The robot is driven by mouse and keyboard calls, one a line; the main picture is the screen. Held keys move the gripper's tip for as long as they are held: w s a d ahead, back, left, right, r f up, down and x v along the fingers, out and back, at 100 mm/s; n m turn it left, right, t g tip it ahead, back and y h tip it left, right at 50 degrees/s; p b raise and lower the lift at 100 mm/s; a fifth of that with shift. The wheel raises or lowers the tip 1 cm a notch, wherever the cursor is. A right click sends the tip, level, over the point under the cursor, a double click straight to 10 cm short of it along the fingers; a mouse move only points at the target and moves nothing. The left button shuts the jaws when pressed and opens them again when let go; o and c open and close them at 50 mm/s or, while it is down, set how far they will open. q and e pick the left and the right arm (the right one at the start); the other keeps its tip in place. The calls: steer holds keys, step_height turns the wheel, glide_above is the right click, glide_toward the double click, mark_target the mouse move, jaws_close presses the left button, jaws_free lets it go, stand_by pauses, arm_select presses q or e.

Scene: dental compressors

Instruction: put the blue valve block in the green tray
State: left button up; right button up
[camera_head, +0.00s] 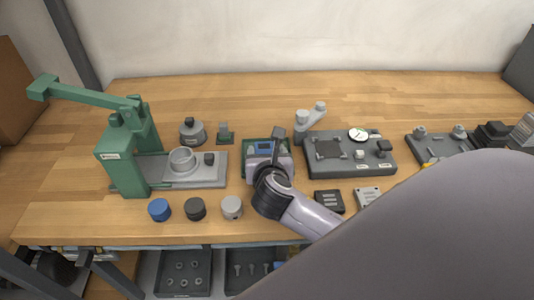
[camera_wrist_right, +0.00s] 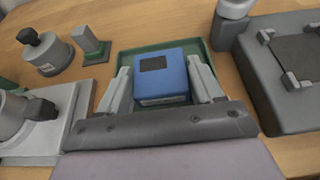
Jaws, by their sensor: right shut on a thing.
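The blue valve block (camera_head: 264,146) is between the fingers of my right gripper (camera_head: 267,158) at the green tray (camera_head: 248,144) in the middle of the table. In the right wrist view the blue block (camera_wrist_right: 160,70) has a dark square on top and a pale label on its near face. The gripper (camera_wrist_right: 162,84) is shut on it, one finger on each side. The green tray (camera_wrist_right: 126,54) shows behind and beside the block, which lies within its outline. I cannot tell whether the block touches the tray floor. My left gripper is not in view.
A green press (camera_head: 123,160) stands left, with a grey fixture (camera_head: 205,172) beside it. Blue, dark and light round caps (camera_head: 196,208) line the front edge. A grey plate fixture (camera_head: 350,152) stands right of the tray. The table behind the tray is clear.

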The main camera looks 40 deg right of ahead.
steer(key=o, duration=1.2)
steer(key=shift+f, duration=0.1)
steer(key=shift+r, duration=0.2)
steer(key=p+v, duration=0.1)
steer(key=v, duration=1.1)
steer(key=shift+f, duration=0.1)
